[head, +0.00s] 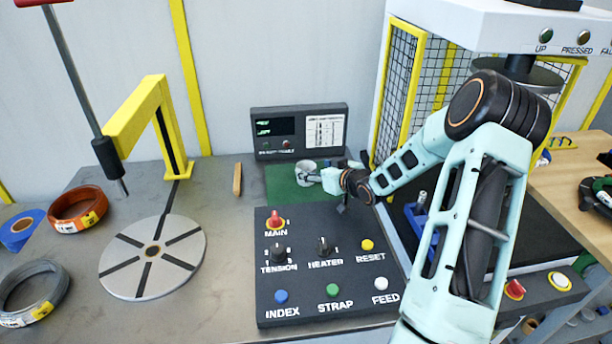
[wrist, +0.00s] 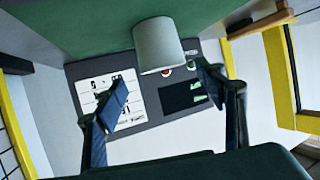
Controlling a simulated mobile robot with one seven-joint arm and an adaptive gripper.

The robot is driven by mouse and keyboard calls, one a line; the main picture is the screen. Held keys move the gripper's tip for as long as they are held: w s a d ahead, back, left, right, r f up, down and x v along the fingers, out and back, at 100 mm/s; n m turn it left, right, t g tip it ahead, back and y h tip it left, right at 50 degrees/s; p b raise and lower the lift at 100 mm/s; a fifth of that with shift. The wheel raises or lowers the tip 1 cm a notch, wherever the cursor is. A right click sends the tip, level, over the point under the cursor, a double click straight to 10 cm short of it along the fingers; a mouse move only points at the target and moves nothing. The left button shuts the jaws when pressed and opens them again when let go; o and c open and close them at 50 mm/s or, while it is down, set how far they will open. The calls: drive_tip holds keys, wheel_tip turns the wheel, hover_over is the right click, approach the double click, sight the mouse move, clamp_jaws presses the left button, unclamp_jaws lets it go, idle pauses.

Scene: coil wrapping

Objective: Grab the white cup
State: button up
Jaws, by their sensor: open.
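The white cup (head: 305,168) stands on a green mat (head: 283,192) in front of the dark display unit. In the wrist view the cup (wrist: 157,46) shows above the space between the two fingers, and the picture is turned over. My gripper (head: 318,176) is at the cup's right side in the head view, partly covering it. In the wrist view my gripper (wrist: 166,92) is open, with its fingers spread wide and nothing between them. I cannot tell whether a finger touches the cup.
The display unit (head: 299,129) stands behind the mat. A control panel (head: 325,290) with knobs and buttons is in front. A wooden piece (head: 237,179) lies left of the mat. A turntable (head: 152,257) and yellow post are farther left. A mesh-guarded machine (head: 405,85) stands right.

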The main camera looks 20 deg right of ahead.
sight(302, 165)
drive_tip(key=shift+x, duration=2.65)
drive_tip(key=shift+s+a, duration=0.1)
drive_tip(key=shift+a, duration=0.1)
drive_tip(key=c, duration=1.2)
